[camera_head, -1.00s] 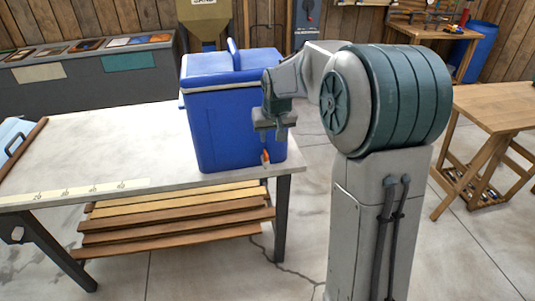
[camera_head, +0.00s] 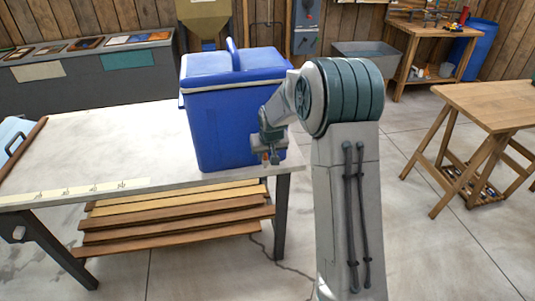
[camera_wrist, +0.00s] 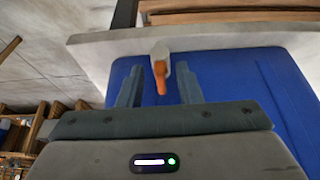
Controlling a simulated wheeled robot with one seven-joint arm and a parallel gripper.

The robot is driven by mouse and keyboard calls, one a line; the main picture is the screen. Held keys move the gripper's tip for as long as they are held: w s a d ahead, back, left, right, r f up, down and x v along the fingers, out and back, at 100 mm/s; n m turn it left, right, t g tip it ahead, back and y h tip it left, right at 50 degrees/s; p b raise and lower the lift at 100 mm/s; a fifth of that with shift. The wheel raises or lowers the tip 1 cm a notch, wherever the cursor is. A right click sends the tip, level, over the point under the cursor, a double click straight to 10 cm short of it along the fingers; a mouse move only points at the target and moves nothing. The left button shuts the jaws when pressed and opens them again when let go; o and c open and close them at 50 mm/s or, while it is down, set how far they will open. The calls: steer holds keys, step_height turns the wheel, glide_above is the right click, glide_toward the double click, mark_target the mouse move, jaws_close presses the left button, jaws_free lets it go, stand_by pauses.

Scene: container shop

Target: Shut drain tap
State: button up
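A blue cooler (camera_head: 218,120) with a lid and raised handle stands on the pale workbench (camera_head: 90,145), near its right end. Its drain tap (camera_wrist: 160,62), white with an orange lever, sits low on the cooler wall near the bench edge in the wrist view. In the head view only a small orange-red bit of the tap (camera_head: 265,157) shows beside my gripper (camera_head: 270,158). In the wrist view my gripper (camera_wrist: 158,85) is open, with one finger on each side of the orange lever. I cannot tell whether either finger touches it.
Wooden planks (camera_head: 175,220) lie on the shelf under the bench. A wooden table (camera_head: 495,105) stands at the right. A grey counter (camera_head: 85,75) and a blue barrel (camera_head: 475,48) stand at the back.

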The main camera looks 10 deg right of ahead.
jaws_close()
steer(key=shift+a+f+b, duration=0.1)
steer(key=shift+a+b, duration=0.05)
steer(key=shift+b, duration=0.3)
steer(key=shift+a+m+h+b, duration=0.15)
steer(key=shift+m+h+b, duration=0.15)
steer(key=shift+m+b, duration=0.45)
steer(key=shift+w+a+m+h+b, duration=0.1)
steer(key=shift+a+m+h+b, duration=0.15)
steer(key=shift+m+b, duration=0.3)
steer(key=shift+a+m+h+b, duration=0.1)
steer(key=shift+m+h+b, duration=0.2)
steer(key=shift+m, duration=0.4)
steer(key=m, duration=0.1)
steer(key=m+h+b, duration=0.1)
steer(key=shift+w+a+m+g, duration=0.15)
steer(key=shift+a+m+g, duration=0.05)
steer(key=shift+m+g, duration=0.2)
steer(key=shift+w+a+m+g+h, duration=0.15)
steer(key=shift+m+g+h, duration=0.1)
steer(key=shift+m, duration=0.6)
steer(key=shift+w+a+m+g+h, duration=0.1)
steer(key=shift+m+g+h, duration=0.1)
steer(key=shift+m, duration=0.65)
